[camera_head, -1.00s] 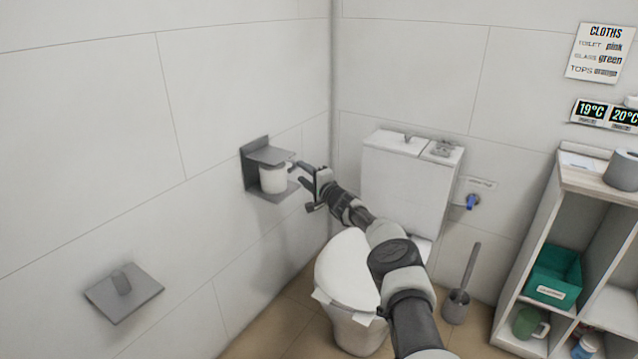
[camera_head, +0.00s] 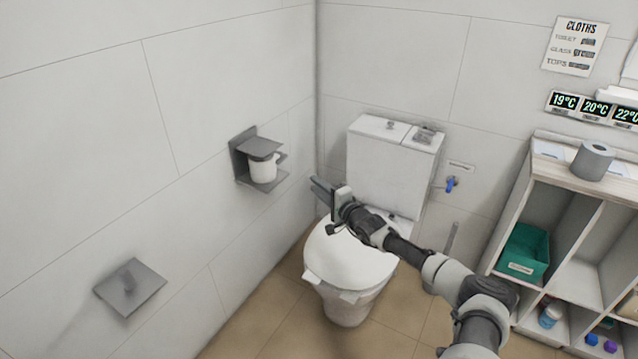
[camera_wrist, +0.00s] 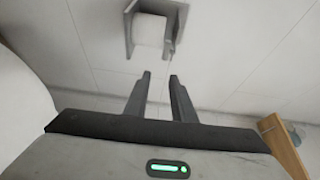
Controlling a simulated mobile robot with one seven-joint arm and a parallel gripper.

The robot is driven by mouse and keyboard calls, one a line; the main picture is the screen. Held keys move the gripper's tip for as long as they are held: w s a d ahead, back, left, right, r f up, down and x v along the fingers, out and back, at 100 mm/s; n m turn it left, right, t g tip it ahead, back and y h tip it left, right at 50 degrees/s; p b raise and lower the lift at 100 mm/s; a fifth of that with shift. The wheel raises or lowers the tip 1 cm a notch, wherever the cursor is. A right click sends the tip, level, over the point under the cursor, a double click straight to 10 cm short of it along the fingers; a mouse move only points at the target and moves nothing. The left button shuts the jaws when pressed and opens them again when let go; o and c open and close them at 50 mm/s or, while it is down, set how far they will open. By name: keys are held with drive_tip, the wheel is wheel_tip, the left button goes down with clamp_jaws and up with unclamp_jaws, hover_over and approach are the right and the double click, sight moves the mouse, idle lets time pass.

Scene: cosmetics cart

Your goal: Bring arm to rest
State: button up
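My gripper (camera_head: 322,190) is at the end of my extended arm, above the toilet's left side and to the right of the wall holder. In the wrist view its two fingers (camera_wrist: 160,80) stand apart with nothing between them. The grey wall holder (camera_head: 243,160) has a white roll or cup (camera_head: 263,170) on its lower shelf. The holder also shows beyond the fingertips in the wrist view (camera_wrist: 130,30). There is a visible gap between the gripper and the holder.
The white toilet (camera_head: 350,258) with its cistern (camera_head: 385,170) stands below and behind my arm. A shelf unit (camera_head: 545,190) at right bears a grey roll (camera_head: 592,161) and a green bin (camera_head: 524,252). A grey wall plate (camera_head: 130,288) juts out at lower left.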

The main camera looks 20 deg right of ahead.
drive_tip(key=shift+s+d, duration=0.1)
drive_tip(key=shift+s, duration=0.15)
